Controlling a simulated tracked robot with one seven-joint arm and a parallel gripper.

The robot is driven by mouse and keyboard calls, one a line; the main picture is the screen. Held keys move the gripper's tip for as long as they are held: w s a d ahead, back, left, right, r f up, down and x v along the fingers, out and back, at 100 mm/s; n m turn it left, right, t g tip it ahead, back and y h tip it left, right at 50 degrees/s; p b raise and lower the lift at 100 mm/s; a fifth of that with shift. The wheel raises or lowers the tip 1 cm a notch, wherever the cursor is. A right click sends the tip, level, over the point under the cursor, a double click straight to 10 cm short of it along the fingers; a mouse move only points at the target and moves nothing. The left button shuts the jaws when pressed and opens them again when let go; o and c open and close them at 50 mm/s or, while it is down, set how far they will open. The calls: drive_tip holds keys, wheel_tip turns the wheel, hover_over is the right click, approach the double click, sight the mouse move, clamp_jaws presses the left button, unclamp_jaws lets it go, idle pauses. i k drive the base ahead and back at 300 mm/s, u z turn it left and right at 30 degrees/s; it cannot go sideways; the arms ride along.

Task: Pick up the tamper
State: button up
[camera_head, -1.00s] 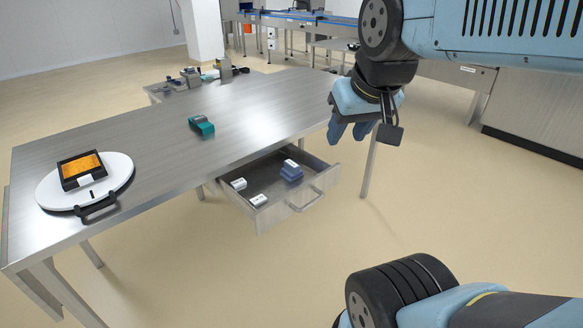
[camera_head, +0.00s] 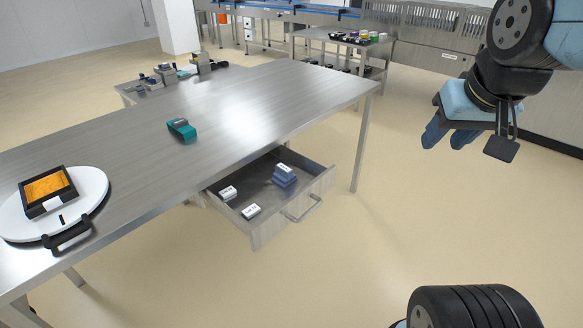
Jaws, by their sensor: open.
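I cannot tell for certain which thing is the tamper. A blue block-like object (camera_head: 284,178) with a white label on top lies in the open drawer (camera_head: 262,232) under the table. A teal object with a dark part (camera_head: 182,130) lies on the tabletop. My gripper (camera_head: 449,136) hangs in the air at the upper right, right of the table and drawer. Its blue fingers point down and are apart, with nothing seen between them. It is well away from both objects.
Two small white labelled blocks (camera_head: 251,211) also lie in the drawer. A white round turntable (camera_head: 92,190) with a black handle stands on the steel table (camera_head: 150,175) at left, bearing a black tray of orange food (camera_head: 47,188). Open floor lies right of the drawer.

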sight(283, 176)
drive_tip(key=z, duration=0.1)
drive_tip(key=i, duration=1)
drive_tip(key=u, duration=0.1)
